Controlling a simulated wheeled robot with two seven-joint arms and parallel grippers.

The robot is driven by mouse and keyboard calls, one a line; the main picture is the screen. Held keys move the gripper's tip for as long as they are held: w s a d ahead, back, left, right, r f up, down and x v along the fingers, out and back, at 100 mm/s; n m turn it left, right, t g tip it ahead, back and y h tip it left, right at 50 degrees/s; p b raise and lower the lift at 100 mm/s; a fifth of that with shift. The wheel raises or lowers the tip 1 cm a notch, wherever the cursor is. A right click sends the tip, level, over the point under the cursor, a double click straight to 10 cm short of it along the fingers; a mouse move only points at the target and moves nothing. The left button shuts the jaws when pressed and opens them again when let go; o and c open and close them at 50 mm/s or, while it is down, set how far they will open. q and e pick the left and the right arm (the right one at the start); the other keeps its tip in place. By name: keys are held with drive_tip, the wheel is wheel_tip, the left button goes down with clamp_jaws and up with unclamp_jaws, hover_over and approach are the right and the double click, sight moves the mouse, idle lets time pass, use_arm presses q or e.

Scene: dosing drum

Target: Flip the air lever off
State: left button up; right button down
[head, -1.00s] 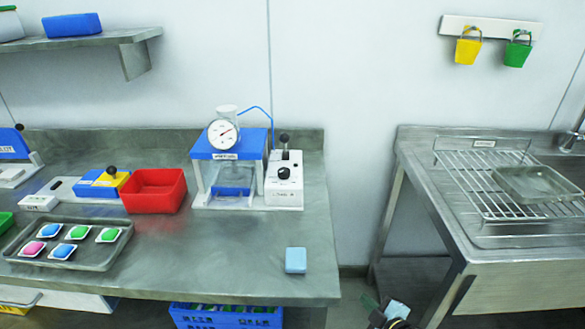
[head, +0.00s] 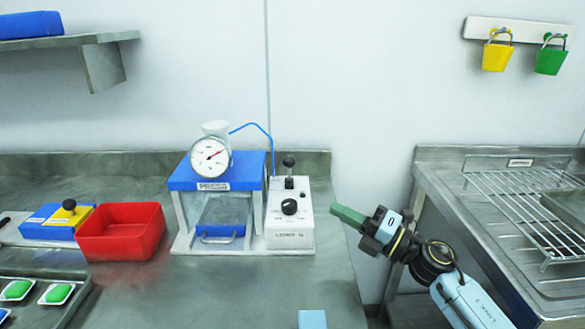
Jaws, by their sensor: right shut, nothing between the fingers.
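The air lever (head: 289,174) is a short stalk with a black ball knob. It stands upright on top of a white control box (head: 290,228) that also carries a black dial knob (head: 289,207) on its front. The box sits at the right side of the blue-topped press (head: 213,184). My right gripper (head: 349,217) comes in from the lower right with its green fingers shut and empty. The fingertips point left, to the right of the control box and apart from it and the lever. My left gripper is out of view.
A round gauge (head: 210,157) and a blue hose (head: 262,128) are on the press. A red bin (head: 121,231) stands to the left. The sink unit (head: 445,190) is at the right, across a gap.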

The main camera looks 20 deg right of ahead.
sight(289, 171)
drive_tip(key=x, duration=1)
drive_tip(key=shift+s+r, duration=0.1)
drive_tip(key=shift+s, duration=0.05)
drive_tip(key=shift+w+d+r, duration=0.1)
drive_tip(key=shift+w+r, duration=0.1)
drive_tip(key=shift+w, duration=0.35)
drive_tip(key=shift+w+r, duration=0.2)
drive_tip(key=shift+w, duration=0.35)
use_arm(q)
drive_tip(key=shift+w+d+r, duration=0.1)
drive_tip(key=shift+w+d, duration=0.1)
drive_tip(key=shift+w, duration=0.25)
use_arm(e)
drive_tip(key=shift+w+d+r, duration=0.1)
drive_tip(key=shift+w+r, duration=0.15)
drive_tip(key=shift+w, duration=0.45)
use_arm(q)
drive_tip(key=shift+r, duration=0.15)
